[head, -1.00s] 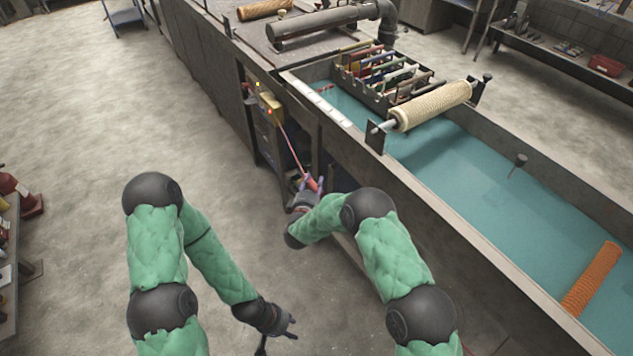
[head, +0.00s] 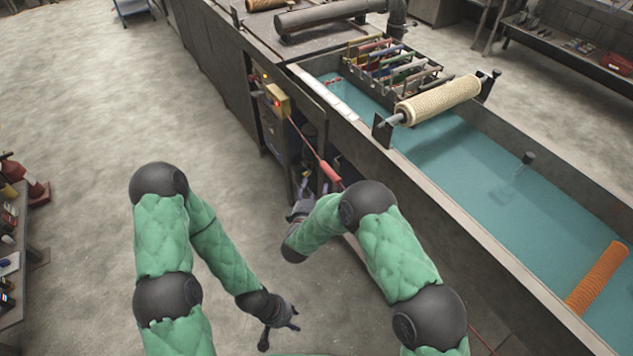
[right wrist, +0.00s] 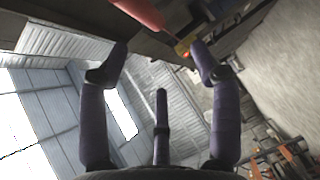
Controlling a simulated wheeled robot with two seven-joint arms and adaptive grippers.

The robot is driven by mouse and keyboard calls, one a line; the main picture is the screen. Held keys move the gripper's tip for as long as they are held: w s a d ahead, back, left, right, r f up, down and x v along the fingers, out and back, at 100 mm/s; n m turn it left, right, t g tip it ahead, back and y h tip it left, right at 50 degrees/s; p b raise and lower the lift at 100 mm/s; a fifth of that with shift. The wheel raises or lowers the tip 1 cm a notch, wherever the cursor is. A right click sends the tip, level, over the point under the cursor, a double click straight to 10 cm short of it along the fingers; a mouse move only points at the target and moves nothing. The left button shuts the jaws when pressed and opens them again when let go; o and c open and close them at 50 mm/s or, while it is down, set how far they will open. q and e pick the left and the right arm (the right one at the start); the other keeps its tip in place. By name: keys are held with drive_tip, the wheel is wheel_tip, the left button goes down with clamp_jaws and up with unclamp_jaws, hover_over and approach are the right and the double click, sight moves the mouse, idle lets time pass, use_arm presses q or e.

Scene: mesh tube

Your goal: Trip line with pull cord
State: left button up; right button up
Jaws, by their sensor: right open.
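A yellow switch box (head: 277,99) with a glowing red light is fixed to the side of the long trough machine; it also shows in the right wrist view (right wrist: 184,46). A thin red cord (head: 304,138) runs from it to a red handle or sleeve (head: 330,172). My right gripper (head: 303,190) is open and empty, just left of and below this red piece and apart from it. In the right wrist view the red piece (right wrist: 143,12) crosses above the spread fingers (right wrist: 160,60). My left gripper (head: 286,322) hangs low over the floor; its jaw state is unclear.
The trough wall (head: 440,210) borders my right arm. The trough holds teal liquid, a rack (head: 392,68), a cream mesh roller (head: 438,100) and an orange mesh tube (head: 598,278). A red line (head: 482,342) shows low at right.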

drive_tip(key=shift+s+a+r, duration=0.15)
drive_tip(key=shift+s, duration=0.65)
drive_tip(key=shift+s+a+r, duration=0.1)
drive_tip(key=shift+s+r, duration=0.05)
drive_tip(key=shift+s, duration=0.7)
drive_tip(key=shift+s+a+r, duration=0.15)
drive_tip(key=shift+s, duration=0.65)
